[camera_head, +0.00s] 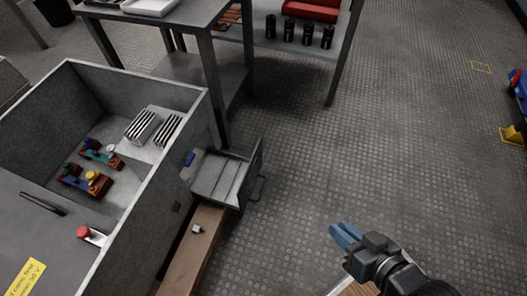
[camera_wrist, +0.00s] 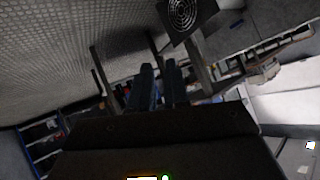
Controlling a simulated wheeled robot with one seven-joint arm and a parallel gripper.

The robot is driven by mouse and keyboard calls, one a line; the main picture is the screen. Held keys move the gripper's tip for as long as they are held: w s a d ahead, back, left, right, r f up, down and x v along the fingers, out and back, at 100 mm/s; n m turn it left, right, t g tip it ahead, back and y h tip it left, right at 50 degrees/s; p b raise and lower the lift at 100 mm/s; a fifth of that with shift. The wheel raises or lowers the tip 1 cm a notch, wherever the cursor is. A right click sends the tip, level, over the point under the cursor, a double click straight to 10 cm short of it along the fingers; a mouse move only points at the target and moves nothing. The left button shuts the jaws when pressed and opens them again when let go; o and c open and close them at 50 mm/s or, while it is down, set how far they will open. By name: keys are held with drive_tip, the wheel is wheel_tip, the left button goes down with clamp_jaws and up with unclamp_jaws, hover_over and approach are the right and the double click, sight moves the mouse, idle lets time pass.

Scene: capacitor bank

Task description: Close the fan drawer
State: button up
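The fan drawer (camera_head: 215,178) is pulled out of the right side of the grey cabinet (camera_head: 178,82). Its upright front panel (camera_head: 248,176) carries a handle (camera_head: 260,188) on the outer side. A small blue item lies at the drawer's inner end. My gripper (camera_head: 344,235), with blue fingers, is in the air to the lower right of the drawer, apart from it. The fingers (camera_wrist: 159,85) are close together with a narrow gap and nothing seen between them. The wrist view shows a dark panel with a round fan grille (camera_wrist: 183,14); I cannot tell if it is the drawer's front.
A brown beam (camera_head: 190,250) with a small white item lies below the drawer. A grey table (camera_head: 205,12) stands behind the cabinet, and a shelf with black cylinders (camera_head: 307,33) is at the top. The floor (camera_head: 330,165) right of the drawer is clear.

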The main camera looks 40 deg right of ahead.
drive_tip(key=w+f, duration=0.1)
drive_tip(key=w+d+f+m+g, duration=0.1)
drive_tip(key=w+f, duration=0.1)
drive_tip(key=w+f+m+p, duration=0.1)
drive_tip(key=shift+w+d+f+y, duration=0.2)
drive_tip(key=shift+w+d+y, duration=0.1)
drive_tip(key=shift+y, duration=0.1)
clamp_jaws()
drive_tip(key=m+g+y, duration=0.2)
drive_tip(key=m+y, duration=0.2)
drive_tip(key=y, duration=0.2)
approach(255, 157)
drive_tip(key=shift+b+x, duration=0.35)
drive_tip(key=shift+x, duration=2.55)
drive_tip(key=shift+w, duration=0.1)
